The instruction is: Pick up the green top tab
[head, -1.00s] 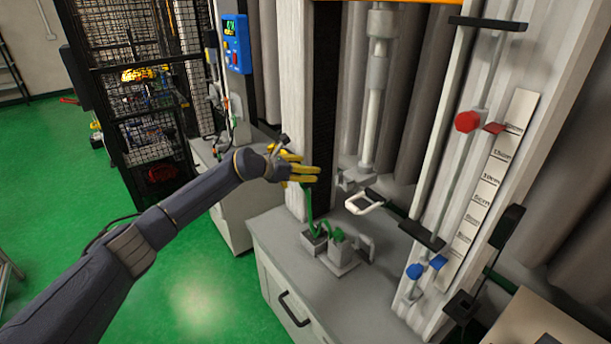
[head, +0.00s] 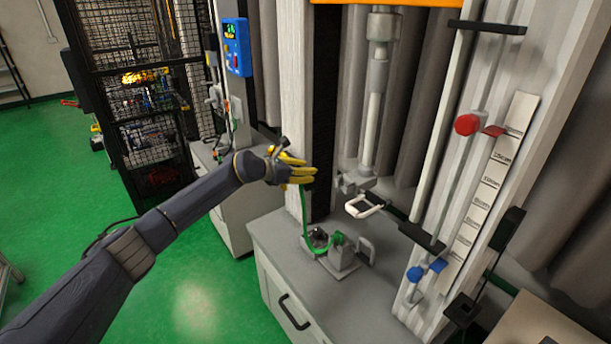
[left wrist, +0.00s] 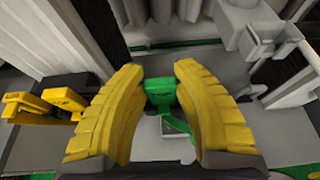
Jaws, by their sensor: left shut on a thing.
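My left gripper (head: 310,176) has yellow fingers and hangs above the grey worktop, left of the tower's grey clamp. In the left wrist view its fingertips (left wrist: 159,75) are closed around a green tab (left wrist: 160,92). A green strap (head: 304,215) runs down from the fingertips in the head view and curves to a grey fixture (head: 341,262) on the worktop. The fingers partly hide the tab in the head view. My right gripper is in neither current view.
The drop tower's steel rod (head: 371,130) and white handle (head: 364,206) stand close to the right of the gripper. A ruler scale with a red knob (head: 467,124) is farther right. Clear worktop (head: 275,228) lies left of the fixture.

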